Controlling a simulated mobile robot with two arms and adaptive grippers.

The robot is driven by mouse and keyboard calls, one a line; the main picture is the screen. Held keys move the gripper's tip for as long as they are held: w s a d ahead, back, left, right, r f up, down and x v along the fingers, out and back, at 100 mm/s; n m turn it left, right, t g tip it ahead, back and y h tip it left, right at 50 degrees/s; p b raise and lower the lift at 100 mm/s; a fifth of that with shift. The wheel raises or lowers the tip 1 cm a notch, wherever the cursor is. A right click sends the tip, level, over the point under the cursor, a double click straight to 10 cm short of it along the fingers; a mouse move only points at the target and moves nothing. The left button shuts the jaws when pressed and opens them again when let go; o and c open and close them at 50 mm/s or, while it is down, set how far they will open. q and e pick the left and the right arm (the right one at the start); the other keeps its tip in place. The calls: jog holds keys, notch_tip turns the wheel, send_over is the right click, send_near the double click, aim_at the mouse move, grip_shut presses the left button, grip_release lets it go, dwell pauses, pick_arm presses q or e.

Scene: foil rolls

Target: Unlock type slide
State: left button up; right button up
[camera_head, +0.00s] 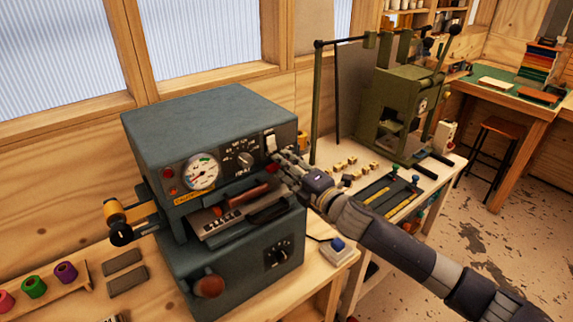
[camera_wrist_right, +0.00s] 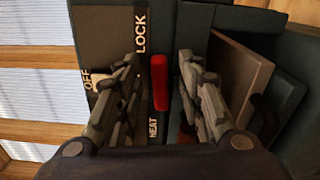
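The blue-grey foil machine (camera_head: 205,115) stands on the wooden bench. Its type slide (camera_head: 225,220), with a brown handle (camera_head: 250,195), sits in the opening between the upper and lower housings. My right gripper (camera_head: 284,163) is at the right end of the machine's front panel. In the right wrist view, its fingers (camera_wrist_right: 158,75) are spread on either side of a red lever or tab (camera_wrist_right: 160,84), near the LOCK lettering (camera_wrist_right: 140,30). Gaps show between the red part and both fingers. The lever's base is partly hidden. My left gripper is out of view.
The panel carries a gauge (camera_head: 201,172), a knob (camera_head: 244,159) and a white switch (camera_head: 270,143). Foil rolls (camera_head: 34,287) stand at left. A green press (camera_head: 400,105) stands behind my right arm.

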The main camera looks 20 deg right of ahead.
jog(key=shift+c, duration=0.6)
grip_shut()
jog(key=shift+m, duration=0.8)
jog(key=shift+o, duration=0.6)
grip_release()
jog(key=shift+s, duration=0.1)
